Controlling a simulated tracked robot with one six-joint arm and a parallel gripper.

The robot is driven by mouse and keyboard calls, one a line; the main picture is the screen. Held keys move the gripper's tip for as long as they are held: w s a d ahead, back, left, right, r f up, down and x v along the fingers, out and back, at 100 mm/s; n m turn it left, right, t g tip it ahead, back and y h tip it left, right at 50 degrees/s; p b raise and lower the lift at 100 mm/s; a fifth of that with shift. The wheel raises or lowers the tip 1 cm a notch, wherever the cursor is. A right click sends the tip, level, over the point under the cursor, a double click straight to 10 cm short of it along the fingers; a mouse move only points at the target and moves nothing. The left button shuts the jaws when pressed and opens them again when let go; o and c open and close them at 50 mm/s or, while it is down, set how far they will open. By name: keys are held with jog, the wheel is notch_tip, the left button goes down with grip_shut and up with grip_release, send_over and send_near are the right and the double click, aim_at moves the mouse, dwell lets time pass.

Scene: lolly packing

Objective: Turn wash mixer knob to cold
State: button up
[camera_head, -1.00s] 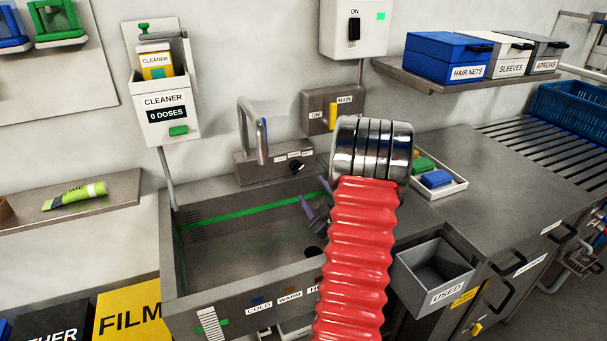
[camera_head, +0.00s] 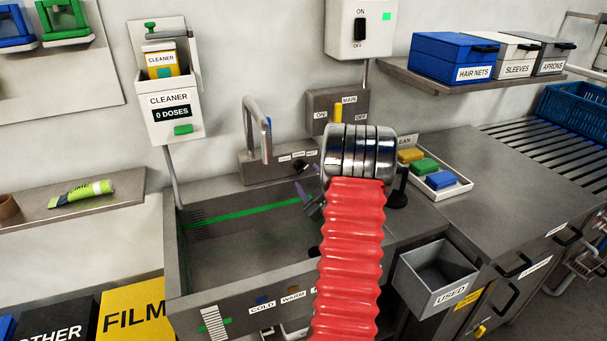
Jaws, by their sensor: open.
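The wash mixer is a grey block (camera_head: 258,166) on the back of the sink, with a tall curved spout. Its small black knob (camera_head: 300,167) sits at the block's right end, below small white labels. I cannot read which label the knob points to. My gripper (camera_head: 307,198), with purple-grey fingers, is open in front of and below the knob, apart from it in the picture. My red ribbed arm and its metal collar hide part of the gripper.
The sink basin (camera_head: 180,243) lies below the mixer, with COLD and WARM labels on its front. A box marked MAIN (camera_head: 325,98) with an upright yellow lever is on the wall above. A tray of coloured blocks (camera_head: 465,186) and a USED bin (camera_head: 418,281) are to the right.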

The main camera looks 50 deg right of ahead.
aim_at(301, 170)
jog(key=shift+x, duration=2.35)
jog(key=shift+c, duration=0.4)
jog(key=shift+a, duration=0.15)
jog(key=c, duration=1)
